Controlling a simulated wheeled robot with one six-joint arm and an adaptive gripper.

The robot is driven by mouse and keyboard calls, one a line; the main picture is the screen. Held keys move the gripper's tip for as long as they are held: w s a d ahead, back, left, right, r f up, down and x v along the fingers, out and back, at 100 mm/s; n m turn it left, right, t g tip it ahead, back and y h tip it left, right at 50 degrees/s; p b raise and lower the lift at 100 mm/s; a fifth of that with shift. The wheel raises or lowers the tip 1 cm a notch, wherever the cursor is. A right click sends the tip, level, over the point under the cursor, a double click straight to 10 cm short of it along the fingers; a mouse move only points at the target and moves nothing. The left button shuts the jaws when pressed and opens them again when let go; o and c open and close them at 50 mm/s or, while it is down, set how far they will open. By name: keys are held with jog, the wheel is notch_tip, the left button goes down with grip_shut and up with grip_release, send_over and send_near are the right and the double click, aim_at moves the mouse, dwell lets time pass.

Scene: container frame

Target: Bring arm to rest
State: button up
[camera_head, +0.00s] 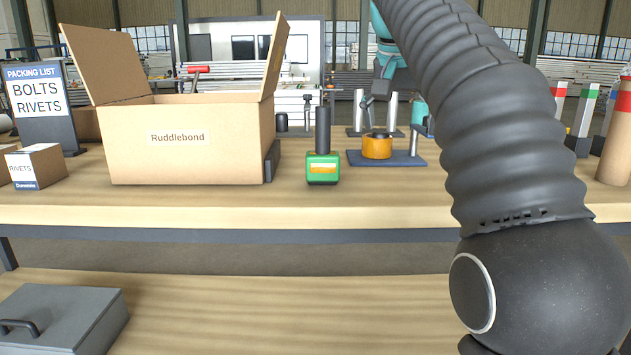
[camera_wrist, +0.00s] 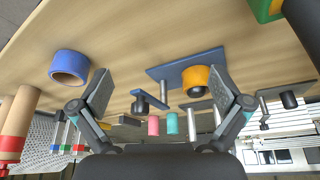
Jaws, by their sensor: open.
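My arm (camera_head: 450,110) rises across the right of the head view, in a black ribbed sleeve above a dark round joint. It stands in front of the right part of the workbench and hides some of it. My gripper (camera_wrist: 168,93) shows in the wrist view with its two grey finger pads wide apart. Nothing is held between them. The bench appears upside down there, with an orange cylinder (camera_wrist: 196,76) on a blue plate (camera_wrist: 165,70) beyond the fingers.
An open Ruddlebond carton (camera_head: 190,160), a green block (camera_head: 322,175) and a blue-based fixture (camera_head: 405,158) stand on the bench (camera_head: 330,208). A blue ring (camera_wrist: 60,66) lies near the left finger in the wrist view. A grey toolbox (camera_head: 75,315) sits on the lower shelf (camera_head: 250,310).

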jog(key=s+d+f+n+t+y+p, duration=0.1)
jog(key=s+f+n, duration=0.4)
jog(key=s+f, duration=2.2)
notch_tip(320, 180, down, 2)
jog(key=shift+y+p, duration=0.5)
jog(key=shift+p, duration=0.75)
